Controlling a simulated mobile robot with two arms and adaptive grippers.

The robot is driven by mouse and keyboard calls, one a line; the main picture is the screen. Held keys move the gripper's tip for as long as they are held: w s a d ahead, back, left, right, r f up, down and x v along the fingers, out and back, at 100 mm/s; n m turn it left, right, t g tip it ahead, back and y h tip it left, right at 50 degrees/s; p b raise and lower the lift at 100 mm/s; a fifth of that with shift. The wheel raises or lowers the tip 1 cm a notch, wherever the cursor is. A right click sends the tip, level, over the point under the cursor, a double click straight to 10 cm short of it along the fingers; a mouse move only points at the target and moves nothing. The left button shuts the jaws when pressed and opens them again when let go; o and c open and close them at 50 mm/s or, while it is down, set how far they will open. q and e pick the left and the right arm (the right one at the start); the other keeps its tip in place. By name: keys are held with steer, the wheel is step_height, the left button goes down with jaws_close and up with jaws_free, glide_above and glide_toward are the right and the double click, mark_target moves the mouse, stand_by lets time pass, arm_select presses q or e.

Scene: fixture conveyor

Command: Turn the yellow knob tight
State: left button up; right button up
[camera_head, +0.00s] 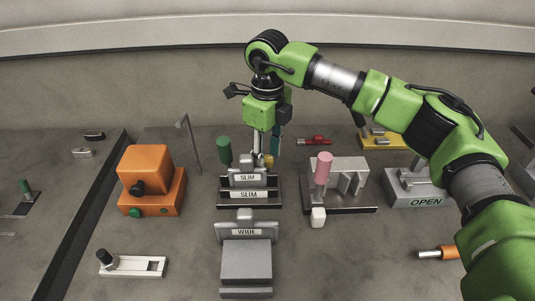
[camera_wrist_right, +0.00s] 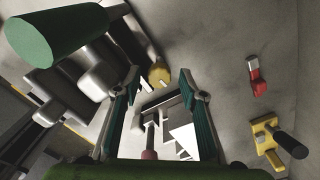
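The yellow knob (camera_head: 268,161) is a small piece behind the fixture labelled SLIM (camera_head: 249,194), partly hidden by my right gripper (camera_head: 266,152), which points down over it. In the right wrist view the yellow knob (camera_wrist_right: 159,74) is a round, faceted piece. It lies in the gap between the two green-padded fingers of my right gripper (camera_wrist_right: 160,85), apart from both. The right gripper is open and holds nothing. My left gripper is not in view.
A green cylinder handle (camera_head: 224,150) stands close left of my gripper; it looms large in the wrist view (camera_wrist_right: 60,35). A pink-topped lever (camera_head: 323,167) stands right. An orange box (camera_head: 146,170), WIDE fixture (camera_head: 246,262) and OPEN fixture (camera_head: 420,190) stand around.

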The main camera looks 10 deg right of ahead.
mark_target(267, 158)
steer(key=shift+r, duration=0.1)
steer(key=shift+r, duration=3.9)
